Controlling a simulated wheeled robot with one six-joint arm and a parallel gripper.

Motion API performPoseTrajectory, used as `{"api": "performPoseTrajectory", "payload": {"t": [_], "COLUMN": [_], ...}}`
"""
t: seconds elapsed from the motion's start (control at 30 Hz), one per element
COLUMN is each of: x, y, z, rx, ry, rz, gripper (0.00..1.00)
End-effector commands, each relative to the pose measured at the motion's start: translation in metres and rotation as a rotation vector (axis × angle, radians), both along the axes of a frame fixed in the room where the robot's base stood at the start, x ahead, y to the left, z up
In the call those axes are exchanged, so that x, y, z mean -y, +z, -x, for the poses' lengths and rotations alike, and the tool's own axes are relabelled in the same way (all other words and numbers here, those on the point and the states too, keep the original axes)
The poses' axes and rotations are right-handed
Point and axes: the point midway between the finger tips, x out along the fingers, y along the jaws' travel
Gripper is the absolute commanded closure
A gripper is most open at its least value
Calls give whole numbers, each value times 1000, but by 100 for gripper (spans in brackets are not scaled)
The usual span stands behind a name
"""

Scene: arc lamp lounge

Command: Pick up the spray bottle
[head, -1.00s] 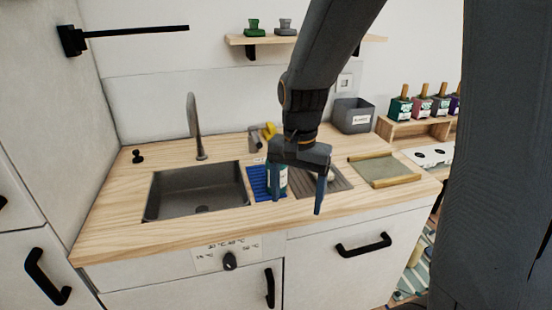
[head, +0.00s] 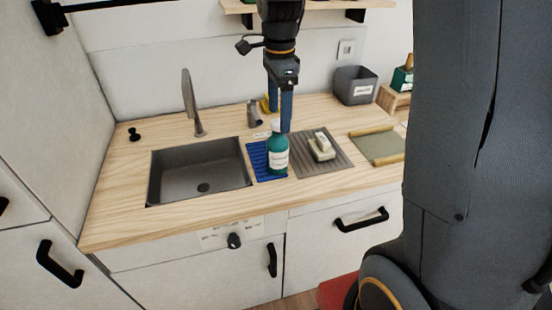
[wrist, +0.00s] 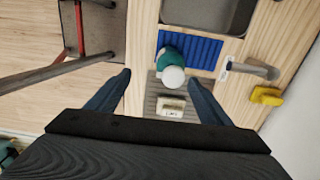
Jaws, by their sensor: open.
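The spray bottle (head: 277,152) is teal with a white label and a pale top. It stands upright on the blue ribbed mat (head: 257,160) right of the sink. In the wrist view the bottle (wrist: 172,62) is seen from above, beyond my fingertips and between their lines. My gripper (head: 286,128) points down, just right of and above the bottle in the head view.
A sponge or soap block on a holder (head: 321,147) sits on a grey ribbed mat (head: 335,160) beside the bottle. The sink (head: 170,173) and tap (head: 190,100) are left. A grey cup (head: 254,115) and yellow object (wrist: 266,95) stand behind.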

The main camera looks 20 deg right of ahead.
Motion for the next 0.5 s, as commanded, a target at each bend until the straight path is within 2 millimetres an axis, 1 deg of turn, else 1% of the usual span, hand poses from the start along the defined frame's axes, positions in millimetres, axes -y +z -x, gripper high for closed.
{"api": "performPoseTrajectory", "payload": {"t": [0.03,0.33,0.5], "x": [0,0,0], "y": [-8,-41,-53], "z": [-2,-12,-15], "rx": [0,0,0], "ry": [-1,0,0], "rz": [0,0,0], "gripper": [26,26,26]}}
